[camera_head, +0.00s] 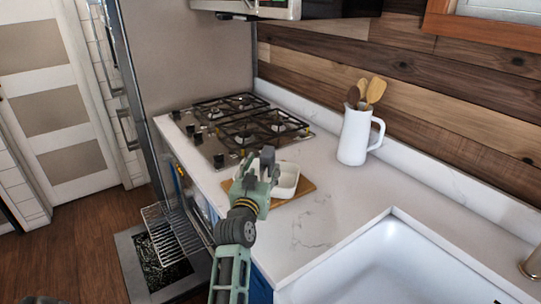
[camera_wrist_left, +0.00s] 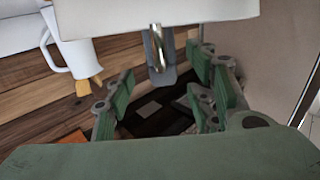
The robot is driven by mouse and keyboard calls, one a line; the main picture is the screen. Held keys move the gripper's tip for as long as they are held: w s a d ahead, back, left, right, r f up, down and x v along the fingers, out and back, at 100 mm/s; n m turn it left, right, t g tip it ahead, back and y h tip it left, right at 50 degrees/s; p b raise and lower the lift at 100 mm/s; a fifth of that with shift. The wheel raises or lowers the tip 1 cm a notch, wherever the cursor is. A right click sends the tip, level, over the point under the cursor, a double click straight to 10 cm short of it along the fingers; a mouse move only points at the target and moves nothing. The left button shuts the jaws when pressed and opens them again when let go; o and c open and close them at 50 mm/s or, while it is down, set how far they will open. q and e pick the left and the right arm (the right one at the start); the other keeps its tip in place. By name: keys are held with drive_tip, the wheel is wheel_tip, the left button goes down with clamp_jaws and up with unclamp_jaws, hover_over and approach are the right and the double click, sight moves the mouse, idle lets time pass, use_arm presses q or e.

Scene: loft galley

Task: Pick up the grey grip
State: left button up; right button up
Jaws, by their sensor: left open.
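My left gripper (camera_head: 261,168) is open above the counter, at the left side of a white dish (camera_head: 288,180) on a wooden board (camera_head: 304,188). In the left wrist view, a grey piece with a shiny metal part, likely the grey grip (camera_wrist_left: 168,77), shows between the spread fingers of the gripper (camera_wrist_left: 166,92). It overlaps the edge of a large white surface, likely the dish (camera_wrist_left: 160,14). I cannot tell if the fingers touch it. In the head view I cannot separate the grip from the dark fingers. My right gripper is not in view.
A gas hob (camera_head: 240,125) lies behind the board. A white jug (camera_head: 355,136) with wooden utensils stands against the back wall, also in the left wrist view (camera_wrist_left: 70,52). A sink (camera_head: 400,265) is at front right. An open oven door with a rack (camera_head: 178,237) is lower left.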

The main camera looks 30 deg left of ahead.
sight(265, 163)
use_arm(q)
drive_tip(key=shift+w+a+r, duration=0.15)
drive_tip(key=shift+w+r, duration=0.05)
drive_tip(key=shift+w, duration=0.25)
drive_tip(key=shift+w+a+r, duration=0.15)
drive_tip(key=shift+w+a, duration=0.05)
drive_tip(key=shift+w, duration=0.05)
drive_tip(key=shift+w+a+p, duration=0.1)
drive_tip(key=shift+w+p, duration=0.15)
drive_tip(key=shift+p, duration=0.05)
drive_tip(key=x, duration=0.1)
drive_tip(key=p+x, duration=0.1)
drive_tip(key=x, duration=0.1)
drive_tip(key=shift+w+a+f, duration=0.1)
drive_tip(key=shift+w+f, duration=0.1)
drive_tip(key=shift+w, duration=0.05)
drive_tip(key=shift+w+a, duration=0.25)
drive_tip(key=shift+w, duration=0.35)
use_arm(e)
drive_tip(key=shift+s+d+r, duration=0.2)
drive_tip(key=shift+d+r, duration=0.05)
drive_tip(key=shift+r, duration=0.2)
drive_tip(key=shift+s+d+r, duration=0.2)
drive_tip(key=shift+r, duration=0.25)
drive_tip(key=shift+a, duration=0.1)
